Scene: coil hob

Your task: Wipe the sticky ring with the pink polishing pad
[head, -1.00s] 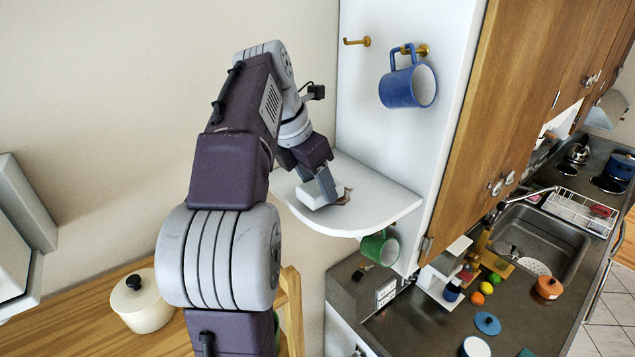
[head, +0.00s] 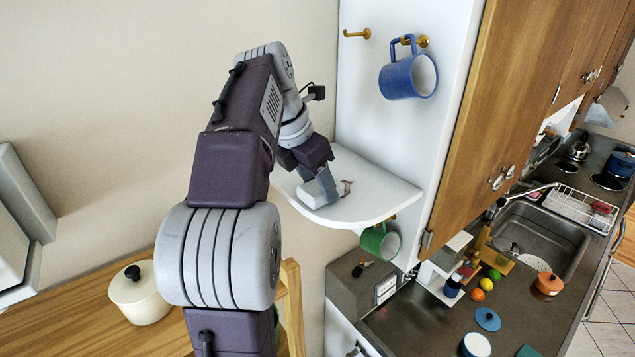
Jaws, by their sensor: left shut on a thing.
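My left gripper (head: 322,188) reaches down onto the white corner shelf (head: 385,200) from the left. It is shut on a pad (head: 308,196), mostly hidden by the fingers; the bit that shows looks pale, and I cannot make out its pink. The pad is at or just above the shelf top; contact is hard to tell. A small reddish-brown mark (head: 346,187), seemingly part of the sticky ring, shows on the shelf just right of the gripper. The rest of the ring is hidden or too small to tell. My right gripper is not in view.
A blue mug (head: 408,78) hangs on a brass hook above the shelf, beside an empty hook (head: 357,33). A green mug (head: 380,242) hangs below the shelf. The wooden cabinet (head: 500,120) bounds the right. The shelf's right part is clear.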

